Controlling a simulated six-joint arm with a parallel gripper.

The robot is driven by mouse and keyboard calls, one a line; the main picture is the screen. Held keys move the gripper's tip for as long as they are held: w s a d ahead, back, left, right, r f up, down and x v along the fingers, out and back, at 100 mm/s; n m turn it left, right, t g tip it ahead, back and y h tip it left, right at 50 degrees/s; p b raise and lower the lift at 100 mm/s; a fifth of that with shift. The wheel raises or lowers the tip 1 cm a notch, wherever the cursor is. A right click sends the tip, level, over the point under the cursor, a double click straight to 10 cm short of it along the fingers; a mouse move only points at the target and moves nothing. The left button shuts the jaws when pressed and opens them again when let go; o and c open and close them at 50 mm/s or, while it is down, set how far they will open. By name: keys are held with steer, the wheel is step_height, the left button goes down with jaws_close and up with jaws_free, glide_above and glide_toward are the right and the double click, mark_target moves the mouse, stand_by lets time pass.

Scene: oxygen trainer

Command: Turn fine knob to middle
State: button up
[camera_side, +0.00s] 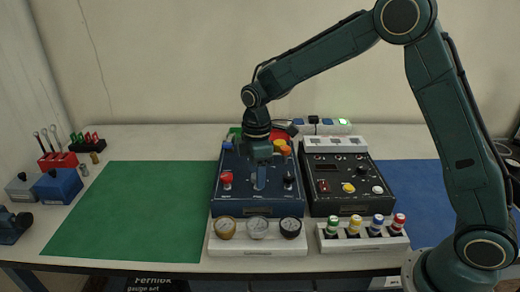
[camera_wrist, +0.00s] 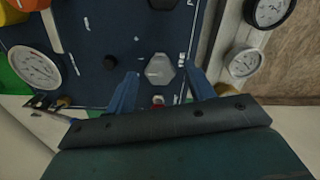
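The blue panel (camera_side: 230,203) stands in the middle of the table. My gripper (camera_side: 260,184) points down over its middle. In the wrist view my gripper (camera_wrist: 160,74) has two blue fingers spread apart, one on each side of a grey faceted knob (camera_wrist: 160,68). Gaps show between the knob and the fingers, and I cannot tell how deep they reach. The knob's label is too small to read, so I cannot tell if it is the fine knob. In the side view my gripper hides that knob.
A red knob (camera_side: 226,178) is on the panel's left. Round gauges (camera_side: 257,228) stand in front of it. A black panel (camera_side: 322,205) stands close on the right, with colored-capped valves (camera_side: 376,224) before it. The green mat (camera_side: 130,210) is clear.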

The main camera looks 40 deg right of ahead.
steer(key=shift+r, duration=0.15)
step_height(320, 180, up, 14)
steer(key=shift+f, duration=0.25)
stand_by(0.6)
steer(key=shift+s+r, duration=0.1)
steer(key=shift+s, duration=0.05)
steer(key=s+d+r+m+t, duration=0.2)
steer(key=s+r+m, duration=0.1)
steer(key=s, duration=0.5)
steer(key=s+d+r+m+t, duration=0.1)
steer(key=s+d+r+m, duration=0.15)
steer(key=s, duration=0.45)
steer(key=s+d+f+m+t, duration=0.1)
steer(key=s+m, duration=0.5)
steer(key=s, duration=0.7)
steer(key=shift+s+d+f+t, duration=0.25)
steer(key=shift+f+t, duration=0.55)
steer(key=shift+f, duration=0.25)
steer(key=shift+m, duration=0.25)
